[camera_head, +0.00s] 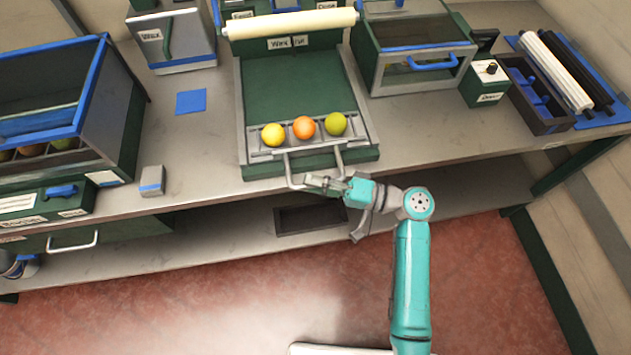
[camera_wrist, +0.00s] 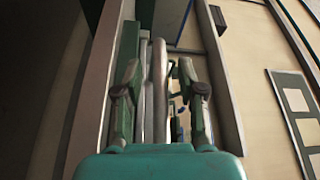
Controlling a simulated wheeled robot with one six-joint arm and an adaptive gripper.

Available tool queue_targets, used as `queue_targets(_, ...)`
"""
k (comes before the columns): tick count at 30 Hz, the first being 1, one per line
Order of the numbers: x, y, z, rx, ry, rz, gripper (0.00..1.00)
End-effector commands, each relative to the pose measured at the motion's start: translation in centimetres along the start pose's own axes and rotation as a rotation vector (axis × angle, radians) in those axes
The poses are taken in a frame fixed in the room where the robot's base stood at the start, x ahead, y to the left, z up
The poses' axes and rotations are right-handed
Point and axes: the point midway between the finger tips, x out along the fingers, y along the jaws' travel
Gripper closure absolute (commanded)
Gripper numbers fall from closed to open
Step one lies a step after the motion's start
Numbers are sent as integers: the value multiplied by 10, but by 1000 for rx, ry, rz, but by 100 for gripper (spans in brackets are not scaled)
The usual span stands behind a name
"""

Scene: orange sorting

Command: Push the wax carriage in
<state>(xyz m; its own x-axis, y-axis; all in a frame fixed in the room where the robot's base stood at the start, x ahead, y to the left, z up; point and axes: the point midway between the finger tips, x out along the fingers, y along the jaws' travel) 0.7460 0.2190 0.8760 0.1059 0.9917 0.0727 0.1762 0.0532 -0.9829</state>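The wax carriage (camera_head: 262,147) is a grey tray at the front end of the green wax machine bed (camera_head: 290,85). Three fruits stand in a row on it: a yellow one (camera_head: 273,134), an orange one (camera_head: 304,127) and a yellow-green one (camera_head: 336,123). A silver U-shaped handle (camera_head: 288,168) sticks out from its front. My gripper (camera_head: 325,184) is at the front bar of this handle. In the wrist view, the bar (camera_wrist: 159,75) runs between my two fingers (camera_wrist: 162,92), which stand apart with gaps beside it. The fingertips' contact with the bar cannot be made out.
A cream roller (camera_head: 290,24) spans the bed's far end, behind the clear green bed. A glass-fronted box (camera_head: 420,55) stands to the right and a blue-framed case (camera_head: 95,95) to the left. A small grey block (camera_head: 152,180) sits near the bench's front edge.

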Motion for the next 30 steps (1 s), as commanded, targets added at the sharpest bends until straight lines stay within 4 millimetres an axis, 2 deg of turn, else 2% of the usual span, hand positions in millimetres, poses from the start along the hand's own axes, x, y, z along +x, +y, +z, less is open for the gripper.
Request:
queue_targets(1, 0, 0, 0, 0, 0, 0, 61)
queue_targets(2, 0, 0, 0, 0, 0, 0, 66)
queue_targets(6, 0, 0, 0, 0, 0, 0, 100)
queue_targets(15, 1, 0, -2, 0, 0, 0, 100)
queue_targets(24, 15, 8, -38, 0, 0, 1, 100)
queue_targets(30, 18, 10, -44, 1, 1, 2, 100)
